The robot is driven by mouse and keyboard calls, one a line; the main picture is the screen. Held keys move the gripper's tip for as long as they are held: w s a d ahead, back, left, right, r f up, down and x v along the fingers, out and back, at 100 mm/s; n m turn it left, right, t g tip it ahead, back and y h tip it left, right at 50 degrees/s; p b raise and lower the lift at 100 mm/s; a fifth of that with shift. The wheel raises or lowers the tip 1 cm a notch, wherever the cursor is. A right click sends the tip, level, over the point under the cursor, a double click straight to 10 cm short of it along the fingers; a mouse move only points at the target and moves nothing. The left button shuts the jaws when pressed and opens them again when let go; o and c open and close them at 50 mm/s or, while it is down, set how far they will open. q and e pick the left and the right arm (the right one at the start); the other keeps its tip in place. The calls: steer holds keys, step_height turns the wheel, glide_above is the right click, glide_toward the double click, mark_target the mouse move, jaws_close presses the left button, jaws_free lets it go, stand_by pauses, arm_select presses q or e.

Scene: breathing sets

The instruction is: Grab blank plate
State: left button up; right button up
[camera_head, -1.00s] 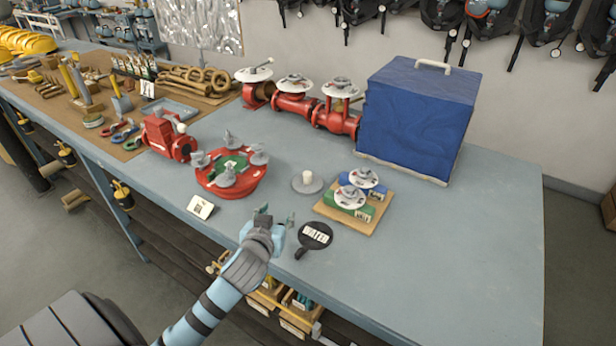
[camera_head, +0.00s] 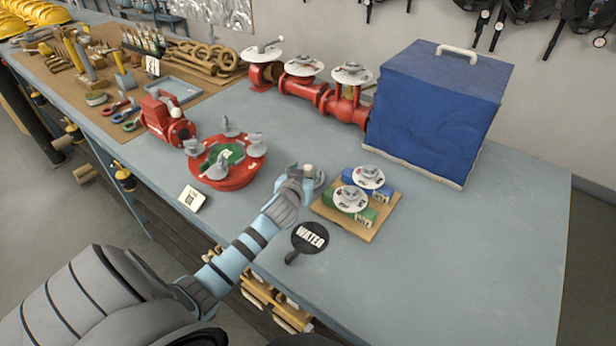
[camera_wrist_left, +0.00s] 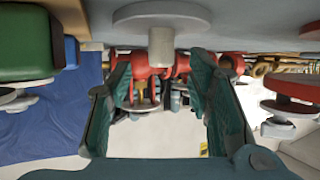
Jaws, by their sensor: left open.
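The plain grey round plate (camera_wrist_left: 160,17) with a pale upright peg fills the top middle of the left wrist view, which is upside down. In the head view its pale peg (camera_head: 308,171) shows just past my left gripper (camera_head: 301,181), which hides most of the disc. My left gripper (camera_wrist_left: 160,78) is open, with its two dark fingers spread to either side of the peg's line. The peg seems to stand between or just beyond the fingertips; contact cannot be told. My right gripper is not in view.
A dark round WATER plate (camera_head: 310,238) with a handle lies nearer the bench edge. A wooden board (camera_head: 377,226) with green and blue blocks stands to the right, a red round fixture (camera_head: 228,180) to the left. A blue covered box (camera_head: 432,115) is behind. The right bench area is clear.

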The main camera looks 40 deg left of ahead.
mark_target(307, 170)
arm_select(q)
steer(key=x, duration=0.4)
steer(key=shift+w+a+f, duration=0.15)
steer(key=shift+w+f, duration=0.1)
steer(key=shift+f, duration=0.05)
steer(key=shift+s+r, duration=0.15)
steer(key=shift+c, duration=1.1)
jaws_close()
